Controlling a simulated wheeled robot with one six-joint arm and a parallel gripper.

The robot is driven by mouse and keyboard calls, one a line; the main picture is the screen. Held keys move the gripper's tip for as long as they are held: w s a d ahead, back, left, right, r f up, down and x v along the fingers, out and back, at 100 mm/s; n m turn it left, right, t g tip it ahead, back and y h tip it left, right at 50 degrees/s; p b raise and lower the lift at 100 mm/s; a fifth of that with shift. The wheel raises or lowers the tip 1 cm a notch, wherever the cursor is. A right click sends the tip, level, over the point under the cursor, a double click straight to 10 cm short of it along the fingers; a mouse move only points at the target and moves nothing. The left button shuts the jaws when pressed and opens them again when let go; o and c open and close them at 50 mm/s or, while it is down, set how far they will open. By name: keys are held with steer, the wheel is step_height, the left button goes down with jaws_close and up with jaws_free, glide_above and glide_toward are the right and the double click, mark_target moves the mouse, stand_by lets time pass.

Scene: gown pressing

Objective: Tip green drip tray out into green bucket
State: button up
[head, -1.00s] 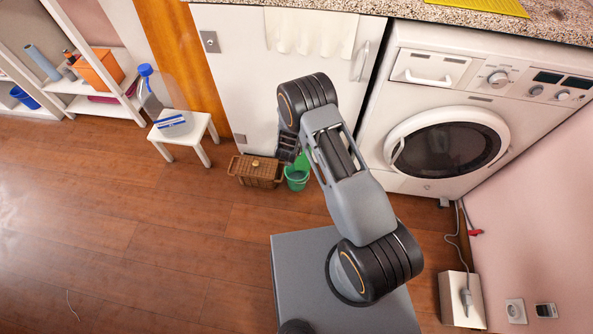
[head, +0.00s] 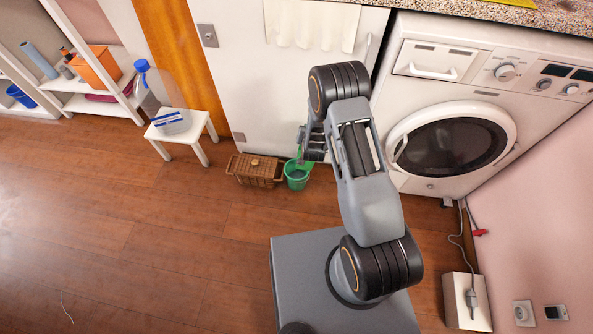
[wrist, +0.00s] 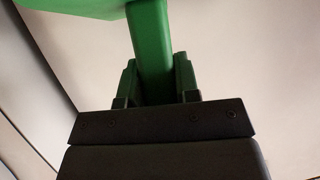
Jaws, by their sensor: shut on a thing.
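The green bucket (head: 297,179) stands on the floor in front of the white cabinet, just right of a wicker basket. My gripper (wrist: 153,80) is shut on the handle (wrist: 151,40) of the green drip tray. The tray's body (wrist: 75,7) is cut off at the top left of the wrist view. In the head view, my gripper is mostly hidden by my arm, above the bucket. A bit of green near it blends with the bucket's rim, so the tray's tilt and its contents cannot be told.
The wicker basket (head: 255,170) stands close left of the bucket. The white cabinet (head: 250,85) and the washing machine (head: 450,120) stand behind. A white stool (head: 190,128) with a box and a bottle is further left.

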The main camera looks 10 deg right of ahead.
steer(key=shift+m+t+y, duration=0.4)
steer(key=shift+m+y, duration=0.5)
steer(key=shift+s+d+f+b, duration=0.2)
steer(key=shift+d+f+b, duration=0.15)
steer(key=shift+d+b, duration=0.45)
steer(key=shift+s+d+f+b, duration=0.3)
steer(key=shift+d+b, duration=0.3)
steer(key=shift+d, duration=0.35)
steer(key=shift+s+d+f+b, duration=0.15)
steer(key=shift+d+f+b, duration=0.25)
steer(key=shift+d+b, duration=0.4)
steer(key=s+d+f+m+y+b, duration=0.1)
steer(key=d+f+m+b, duration=0.1)
steer(key=d+f+b, duration=0.1)
steer(key=shift+d+f+t+y+b, duration=0.35)
steer(key=shift+d+b, duration=0.25)
steer(key=shift+d, duration=0.25)
steer(key=shift+s, duration=0.1)
